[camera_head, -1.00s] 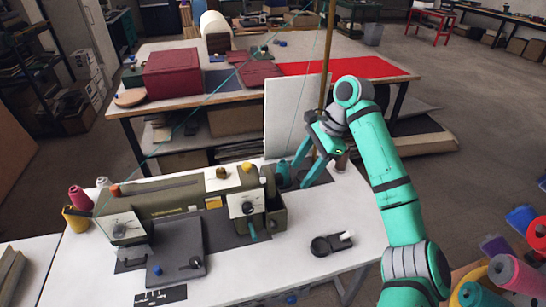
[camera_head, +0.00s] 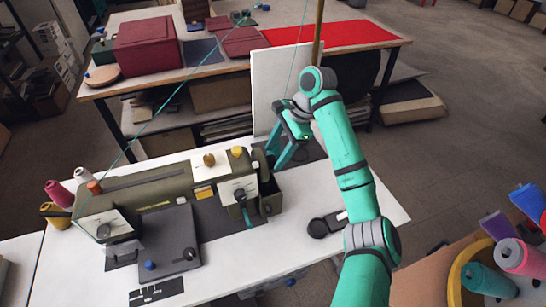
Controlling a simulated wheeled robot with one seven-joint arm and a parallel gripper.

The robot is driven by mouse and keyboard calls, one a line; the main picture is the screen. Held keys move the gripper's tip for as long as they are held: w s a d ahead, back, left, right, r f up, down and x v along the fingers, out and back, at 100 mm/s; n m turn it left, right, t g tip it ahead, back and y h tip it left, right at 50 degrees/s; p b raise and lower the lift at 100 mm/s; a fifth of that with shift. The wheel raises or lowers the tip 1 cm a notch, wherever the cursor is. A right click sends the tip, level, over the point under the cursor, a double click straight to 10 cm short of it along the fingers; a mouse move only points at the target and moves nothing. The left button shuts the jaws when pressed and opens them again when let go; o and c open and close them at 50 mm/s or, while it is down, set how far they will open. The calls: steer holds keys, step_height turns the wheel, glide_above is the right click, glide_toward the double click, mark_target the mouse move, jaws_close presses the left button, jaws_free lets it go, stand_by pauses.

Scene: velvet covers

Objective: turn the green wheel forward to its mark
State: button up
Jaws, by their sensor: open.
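An olive sewing machine (camera_head: 150,190) stands on a white table. A white dial plate with a dark knob (camera_head: 239,194) is on its right front, and a short teal lever hangs below. My gripper (camera_head: 275,158) is open, its two teal fingers pointing down and left just behind the machine's right end, a dark box-like part (camera_head: 270,195). I cannot clearly make out a green wheel or its mark; the fingers and the machine's end may hide it. I cannot tell whether the fingers touch anything.
A white upright panel (camera_head: 278,88) stands behind my gripper. A black round-ended tool (camera_head: 322,226) lies on the table at right. Thread spools (camera_head: 58,193) stand at the machine's left end. A back table holds a maroon box (camera_head: 150,45). The table's right front is largely clear.

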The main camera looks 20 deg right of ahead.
mark_target(275, 161)
steer(key=shift+x, duration=1.25)
steer(key=shift+c, duration=0.5)
steer(key=c, duration=0.9)
steer(key=shift+c, duration=0.2)
steer(key=shift+s+t, duration=0.1)
steer(key=shift+t, duration=0.2)
steer(key=t, duration=0.3)
steer(key=s+n+t, duration=0.1)
steer(key=shift+f+t, duration=0.3)
steer(key=t, duration=0.3)
steer(key=n+t+y, duration=0.1)
steer(key=shift+s+f, duration=0.3)
steer(key=t, duration=0.2)
steer(key=f+n+t+y, duration=0.1)
steer(key=t, duration=0.2)
steer(key=shift+s+n, duration=0.1)
steer(key=shift+n, duration=0.2)
steer(key=shift+f+n+t+y, duration=0.15)
steer(key=shift+n+t+y, duration=0.4)
steer(key=shift+t, duration=0.35)
steer(key=shift+f+n+t+y, duration=0.15)
steer(key=shift+n+t+y, duration=0.35)
steer(key=shift+t, duration=0.4)
